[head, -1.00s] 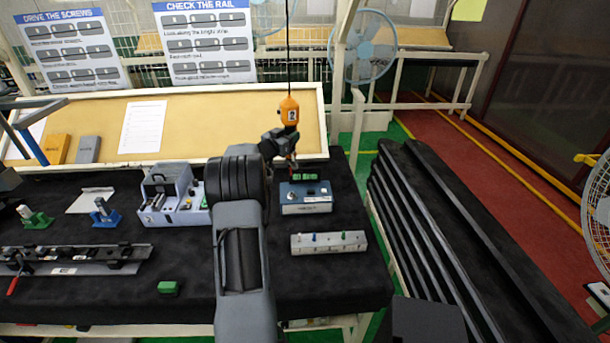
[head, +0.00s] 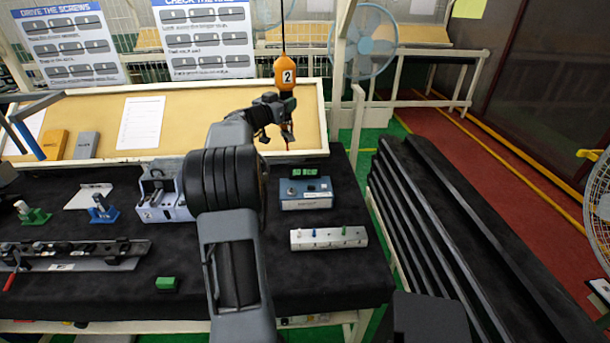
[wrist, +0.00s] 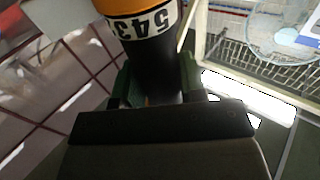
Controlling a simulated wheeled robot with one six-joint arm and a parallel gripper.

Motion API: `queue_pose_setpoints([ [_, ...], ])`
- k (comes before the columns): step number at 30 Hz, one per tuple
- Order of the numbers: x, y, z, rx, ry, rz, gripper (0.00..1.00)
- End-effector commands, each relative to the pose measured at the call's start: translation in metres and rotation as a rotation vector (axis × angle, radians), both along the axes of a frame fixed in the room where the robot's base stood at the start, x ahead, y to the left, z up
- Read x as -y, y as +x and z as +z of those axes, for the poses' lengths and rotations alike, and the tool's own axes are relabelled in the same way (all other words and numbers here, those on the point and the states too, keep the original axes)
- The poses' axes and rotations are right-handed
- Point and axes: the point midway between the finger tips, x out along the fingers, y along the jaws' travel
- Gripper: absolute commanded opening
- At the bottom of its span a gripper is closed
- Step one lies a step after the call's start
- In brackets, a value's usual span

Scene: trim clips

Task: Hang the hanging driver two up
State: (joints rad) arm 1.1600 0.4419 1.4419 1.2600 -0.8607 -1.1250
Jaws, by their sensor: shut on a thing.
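The hanging driver two (head: 286,72) has an orange upper body with a white label reading 2. It hangs upright on a dark cable above the back of the bench, in front of the tan board. My gripper (head: 284,109) is shut on the driver's dark lower body. In the wrist view the driver (wrist: 152,20) shows its orange top, a white number label and a black body. That body sits between the green fingertips of my gripper (wrist: 160,85). The driver's tip hangs clear above the blue box (head: 305,199). The top of the cable is out of view.
A silver block with several coloured bits (head: 328,238) lies at the front right of the black bench. A grey fixture (head: 165,203) stands left of my arm, and a green block (head: 167,284) lies near the front edge. A fan (head: 363,45) stands behind.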

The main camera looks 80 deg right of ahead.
Motion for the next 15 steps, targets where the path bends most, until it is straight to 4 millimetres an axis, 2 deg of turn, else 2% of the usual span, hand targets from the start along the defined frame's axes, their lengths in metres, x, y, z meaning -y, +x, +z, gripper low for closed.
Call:
queue_pose_setpoints([
  [9, -0.07, 0.0, -0.001, -0.007, 0.002, 0.003, 0.0],
  [12, -0.089, -0.001, -0.001, -0.01, 0.003, 0.003, 0.0],
  [15, -0.1, -0.001, 0.0, -0.01, 0.004, 0.003, 0.0],
])
